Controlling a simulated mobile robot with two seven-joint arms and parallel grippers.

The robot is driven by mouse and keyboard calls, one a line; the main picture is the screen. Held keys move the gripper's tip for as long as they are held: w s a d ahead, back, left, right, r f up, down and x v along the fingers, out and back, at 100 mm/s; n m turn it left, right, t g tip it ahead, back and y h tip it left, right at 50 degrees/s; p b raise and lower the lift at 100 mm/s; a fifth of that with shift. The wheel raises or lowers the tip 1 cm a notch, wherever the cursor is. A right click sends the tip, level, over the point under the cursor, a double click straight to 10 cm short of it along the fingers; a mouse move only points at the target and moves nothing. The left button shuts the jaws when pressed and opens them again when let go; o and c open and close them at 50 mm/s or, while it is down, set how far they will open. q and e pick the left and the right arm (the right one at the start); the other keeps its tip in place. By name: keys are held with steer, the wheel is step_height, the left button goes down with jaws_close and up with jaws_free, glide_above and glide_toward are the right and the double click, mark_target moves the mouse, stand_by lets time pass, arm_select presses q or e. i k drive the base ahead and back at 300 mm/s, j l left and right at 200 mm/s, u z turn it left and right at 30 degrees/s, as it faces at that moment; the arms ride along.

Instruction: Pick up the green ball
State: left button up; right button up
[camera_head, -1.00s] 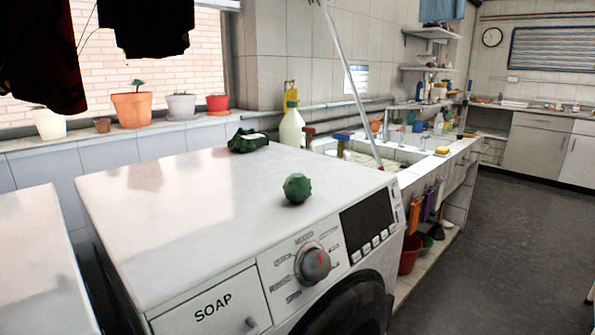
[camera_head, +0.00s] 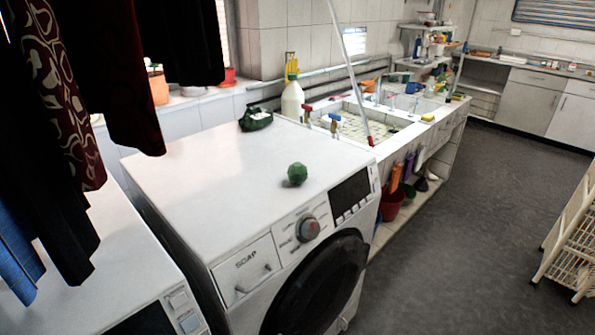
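The green ball (camera_head: 297,174) is small and faceted. It rests on the white top of the washing machine (camera_head: 215,165), near the front edge above the control dial. Nothing touches or covers it. Neither of my grippers shows in the head view.
A dark green item (camera_head: 256,119) lies at the back of the machine's top. Dark clothes (camera_head: 120,75) hang at the upper left. A tiled sink (camera_head: 385,125) stands behind, with a white bottle (camera_head: 292,99) beside it. A slatted rack (camera_head: 575,245) stands at the right; the floor between is clear.

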mark_target(296, 172)
steer(key=i+l, duration=0.15)
steer(key=l, duration=0.25)
steer(key=i+l+u, duration=0.15)
steer(key=l, duration=0.25)
steer(key=i+l, duration=0.2)
steer(key=l, duration=0.25)
steer(key=i+l+u, duration=0.15)
steer(key=l, duration=0.25)
steer(key=i+l, duration=0.15)
steer(key=l, duration=0.3)
steer(key=i+l+u, duration=0.15)
steer(key=l, duration=0.25)
